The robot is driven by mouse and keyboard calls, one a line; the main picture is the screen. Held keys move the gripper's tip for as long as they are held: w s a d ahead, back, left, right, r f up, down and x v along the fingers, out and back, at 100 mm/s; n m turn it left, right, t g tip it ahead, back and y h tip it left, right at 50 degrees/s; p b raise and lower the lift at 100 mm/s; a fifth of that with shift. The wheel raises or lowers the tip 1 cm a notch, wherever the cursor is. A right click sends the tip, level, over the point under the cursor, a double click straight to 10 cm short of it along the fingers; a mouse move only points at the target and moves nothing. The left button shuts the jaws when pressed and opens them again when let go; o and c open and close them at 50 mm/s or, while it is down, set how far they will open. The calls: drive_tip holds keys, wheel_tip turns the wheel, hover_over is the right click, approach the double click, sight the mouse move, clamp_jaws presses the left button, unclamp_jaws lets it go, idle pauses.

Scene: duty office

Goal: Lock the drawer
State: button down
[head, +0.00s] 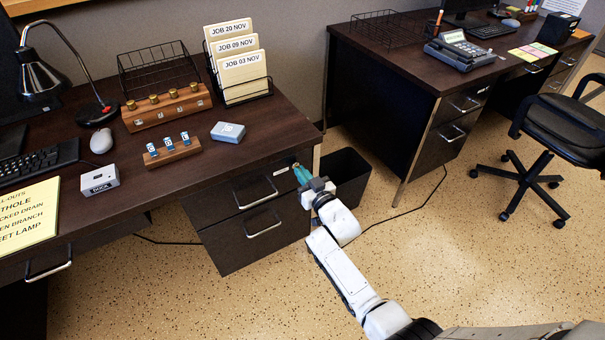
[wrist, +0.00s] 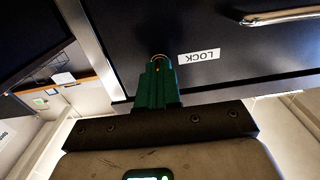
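The drawer (head: 232,198) is the upper one in the near desk's pedestal. Its dark front looks flush, with a metal bar handle (wrist: 285,15) that shows in the wrist view. A white label reading LOCK (wrist: 199,57) is upside down in that view. Beside it is the brass-coloured ring of the lock (wrist: 157,57). My gripper (wrist: 157,72) has green fingers close together with their tips right at the lock. The head view shows my gripper (head: 299,171) at the drawer's upper right corner. The tips hide the lock's middle, and no key can be made out.
A lower drawer (head: 275,240) looks shut. A black bin (head: 348,170) stands right behind my gripper, beside the pedestal. The desk top (head: 220,165) holds a key rack (head: 172,150), small boxes and a file holder. Open floor (head: 440,240) lies to the right.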

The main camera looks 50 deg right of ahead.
drive_tip(key=shift+w+r, duration=0.2)
drive_tip(key=c, duration=1.3)
unclamp_jaws()
drive_tip(key=shift+f, duration=0.15)
drive_tip(key=shift+c, duration=0.2)
drive_tip(key=shift+s, duration=0.1)
drive_tip(key=p+v, duration=0.1)
drive_tip(key=v, duration=0.9)
drive_tip(key=shift+s+p, duration=0.35)
drive_tip(key=shift+p, duration=0.05)
drive_tip(key=shift+a, duration=0.1)
drive_tip(key=s+a+r+n+g+y+p, duration=0.1)
drive_tip(key=s+a+r+g+p, duration=0.2)
drive_tip(key=s, duration=0.5)
drive_tip(key=s+a+r+n+g+y+p, duration=0.1)
drive_tip(key=s+a+r+g+y+p, duration=0.1)
drive_tip(key=s+a+g, duration=0.4)
drive_tip(key=s+a+r+n+g+y+p, duration=0.1)
drive_tip(key=s+a+r+g+p, duration=0.3)
drive_tip(key=s+g, duration=0.3)
drive_tip(key=s+a, duration=0.1)
drive_tip(key=s, duration=0.2)
drive_tip(key=shift+s+a+r+y, duration=0.15)
drive_tip(key=shift+s+r+y, duration=0.15)
drive_tip(key=shift+y, duration=0.1)
